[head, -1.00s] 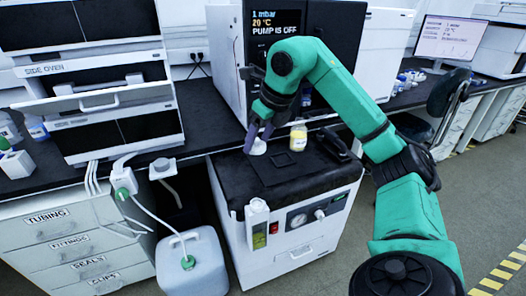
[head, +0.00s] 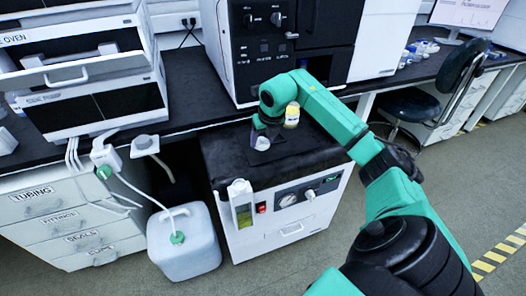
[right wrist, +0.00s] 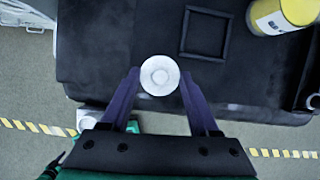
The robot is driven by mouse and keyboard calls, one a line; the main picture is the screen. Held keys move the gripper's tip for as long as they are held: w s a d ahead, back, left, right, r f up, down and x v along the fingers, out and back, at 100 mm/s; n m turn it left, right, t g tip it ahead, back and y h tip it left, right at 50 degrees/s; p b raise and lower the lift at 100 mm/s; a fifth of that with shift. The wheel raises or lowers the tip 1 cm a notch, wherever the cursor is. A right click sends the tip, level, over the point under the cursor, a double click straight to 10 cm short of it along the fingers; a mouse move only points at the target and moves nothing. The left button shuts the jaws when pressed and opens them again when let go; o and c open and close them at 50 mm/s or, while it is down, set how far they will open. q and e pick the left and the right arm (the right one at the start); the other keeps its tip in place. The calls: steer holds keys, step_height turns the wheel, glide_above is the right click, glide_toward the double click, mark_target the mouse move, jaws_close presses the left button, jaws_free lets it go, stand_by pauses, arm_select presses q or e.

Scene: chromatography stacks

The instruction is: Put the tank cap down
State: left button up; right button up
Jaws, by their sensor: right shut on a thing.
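The tank cap, a small round white piece (head: 262,143), is between the fingertips of my right gripper (head: 260,134), over the left part of the black top of the white pump cart (head: 305,160). In the right wrist view the cap (right wrist: 160,75) shows as a pale disc between the two purple fingers of the right gripper (right wrist: 160,84), which are shut on it. I cannot tell whether the cap touches the cart top. A white tank (head: 185,245) stands on the floor left of the cart.
A raised square frame (right wrist: 206,34) lies on the cart top beyond the cap in the right wrist view.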

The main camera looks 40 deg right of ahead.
mark_target(264, 145)
step_height(264, 145, down, 4)
steer(key=shift+a+f, duration=0.1)
steer(key=shift+f, duration=0.15)
steer(key=o, duration=1.3)
steer(key=shift+o, duration=0.2)
steer(key=shift+s+r, duration=0.1)
steer(key=shift+r, duration=0.35)
steer(key=v, duration=1.1)
steer(key=shift+s+r, duration=0.2)
steer(key=shift+a, duration=0.1)
